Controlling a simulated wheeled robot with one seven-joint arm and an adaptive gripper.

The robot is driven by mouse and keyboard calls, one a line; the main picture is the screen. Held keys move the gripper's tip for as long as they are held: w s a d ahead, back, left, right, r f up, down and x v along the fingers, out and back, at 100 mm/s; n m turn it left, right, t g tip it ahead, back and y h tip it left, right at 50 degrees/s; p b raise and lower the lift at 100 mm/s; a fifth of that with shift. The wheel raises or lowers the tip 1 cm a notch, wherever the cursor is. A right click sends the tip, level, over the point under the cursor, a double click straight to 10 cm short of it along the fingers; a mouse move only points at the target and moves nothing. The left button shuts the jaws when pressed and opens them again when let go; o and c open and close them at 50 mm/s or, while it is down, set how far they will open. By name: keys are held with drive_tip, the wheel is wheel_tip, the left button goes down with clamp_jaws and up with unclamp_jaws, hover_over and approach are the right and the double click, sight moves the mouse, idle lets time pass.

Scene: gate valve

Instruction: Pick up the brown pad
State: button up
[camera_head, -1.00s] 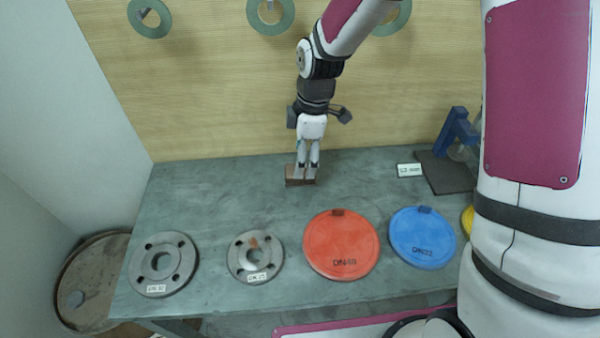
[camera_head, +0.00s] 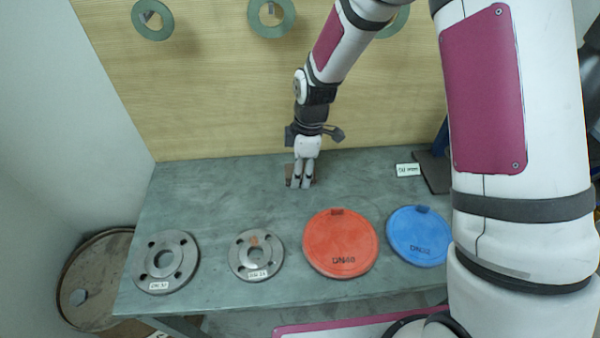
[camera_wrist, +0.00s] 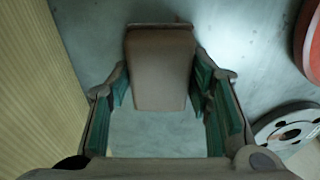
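The brown pad (camera_wrist: 160,65) lies on the grey-green table, a flat block with rounded edges in the wrist view. In the head view only bits of the brown pad (camera_head: 289,171) show behind my fingers. My gripper (camera_head: 300,184) points down at it near the back of the table. In the wrist view my gripper (camera_wrist: 161,88) is open, with green-lined fingers on the left and right of the pad's near end. A gap shows on the lower part of each side; whether the fingertips touch the pad I cannot tell.
A red disc (camera_head: 341,243), a blue disc (camera_head: 419,236) and two grey flanges (camera_head: 166,262) (camera_head: 256,256) lie along the table's front. A small white label (camera_head: 408,170) lies at the back right. A wooden wall (camera_head: 230,100) rises behind the table.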

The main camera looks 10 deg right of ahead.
wheel_tip(320, 180, up, 10)
drive_tip(key=shift+b, duration=0.4)
idle(0.3)
